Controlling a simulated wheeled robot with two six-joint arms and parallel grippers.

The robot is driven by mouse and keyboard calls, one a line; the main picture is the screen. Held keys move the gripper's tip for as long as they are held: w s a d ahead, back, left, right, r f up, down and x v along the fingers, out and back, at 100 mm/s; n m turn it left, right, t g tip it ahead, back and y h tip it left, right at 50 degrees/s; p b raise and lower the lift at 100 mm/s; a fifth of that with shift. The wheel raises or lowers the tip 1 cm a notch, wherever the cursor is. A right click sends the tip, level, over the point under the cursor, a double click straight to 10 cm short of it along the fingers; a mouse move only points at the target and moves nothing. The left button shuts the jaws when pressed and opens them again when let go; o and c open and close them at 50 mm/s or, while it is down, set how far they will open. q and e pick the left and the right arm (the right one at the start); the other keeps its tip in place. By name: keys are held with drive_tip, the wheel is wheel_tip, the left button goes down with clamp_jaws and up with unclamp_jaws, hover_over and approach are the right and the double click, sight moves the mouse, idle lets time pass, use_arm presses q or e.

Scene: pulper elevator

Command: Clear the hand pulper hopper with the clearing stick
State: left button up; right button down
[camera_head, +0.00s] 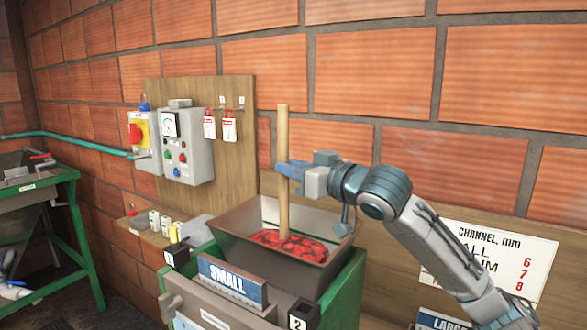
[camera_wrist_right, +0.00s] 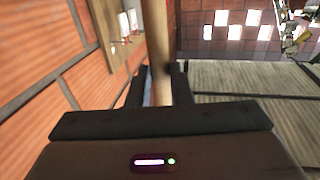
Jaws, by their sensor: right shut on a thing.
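The clearing stick (camera_head: 283,150) is a long pale wooden rod, standing near upright over the hopper. My right gripper (camera_head: 290,170) is shut on it around mid-length. The stick (camera_wrist_right: 157,45) also shows between the fingers (camera_wrist_right: 158,88) in the right wrist view. The hopper (camera_head: 225,232) is a grey flared metal box on the green-framed pulper (camera_head: 345,295). Red cherries (camera_head: 290,246) lie in it. The stick's lower end is inside the hopper at the cherries; whether it touches them I cannot tell. My left gripper is not in view.
A board on the brick wall holds a grey control box (camera_head: 187,145), a red-and-yellow switch (camera_head: 138,132) and red padlocks with tags (camera_head: 229,128). A shelf (camera_head: 150,235) with small items is left of the hopper. A channel chart (camera_head: 490,255) is at right. Another green-framed machine (camera_head: 75,215) stands at left.

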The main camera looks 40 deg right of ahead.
drive_tip(key=shift+r, duration=0.15)
idle(0.4)
wheel_tip(320, 180, up, 14)
drive_tip(key=p, duration=1.4)
drive_tip(key=shift+s, duration=0.1)
drive_tip(key=s+a+b, duration=0.7)
drive_tip(key=s+b, duration=0.2)
drive_tip(key=s, duration=0.2)
drive_tip(key=shift+s+a, duration=0.2)
drive_tip(key=shift+s, duration=0.2)
idle(0.5)
drive_tip(key=shift+d, duration=0.15)
